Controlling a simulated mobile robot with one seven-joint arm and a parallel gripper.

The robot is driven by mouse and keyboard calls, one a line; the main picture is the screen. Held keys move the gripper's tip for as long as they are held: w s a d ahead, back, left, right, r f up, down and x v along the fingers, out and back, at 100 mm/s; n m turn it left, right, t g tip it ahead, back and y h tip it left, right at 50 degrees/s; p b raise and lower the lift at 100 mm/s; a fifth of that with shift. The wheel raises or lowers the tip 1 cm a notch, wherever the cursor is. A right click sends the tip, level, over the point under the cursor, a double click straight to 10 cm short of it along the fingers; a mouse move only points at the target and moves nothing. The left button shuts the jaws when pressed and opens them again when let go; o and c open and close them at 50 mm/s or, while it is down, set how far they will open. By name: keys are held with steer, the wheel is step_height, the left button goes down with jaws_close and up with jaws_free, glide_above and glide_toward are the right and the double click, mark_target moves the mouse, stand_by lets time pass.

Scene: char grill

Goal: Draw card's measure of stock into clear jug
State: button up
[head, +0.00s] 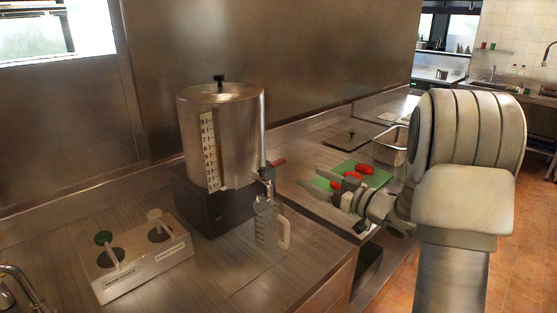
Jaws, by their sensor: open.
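A steel stock urn (222,135) with a numbered scale (209,152) on its side stands on a dark base. Its tap (266,178) has a red lever (277,163) sticking out to the right. The clear jug (264,226), with marks on its side and a pale handle (285,233) facing right, stands upright on the counter below the tap. My gripper (330,186) is open and empty, right of the tap and jug, with its fingers pointing left. It appears apart from both. I cannot make out a card or any stock in the jug.
A sauce holder (135,262) with green and white ladles stands at front left. A green board (375,180) with red pieces (365,169) lies behind my gripper, near a metal container (390,150). The steel counter (235,275) is clear in front of the urn.

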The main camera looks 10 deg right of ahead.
mark_target(280, 163)
steer(key=x, duration=1.4)
steer(key=shift+p, duration=0.4)
jaws_close()
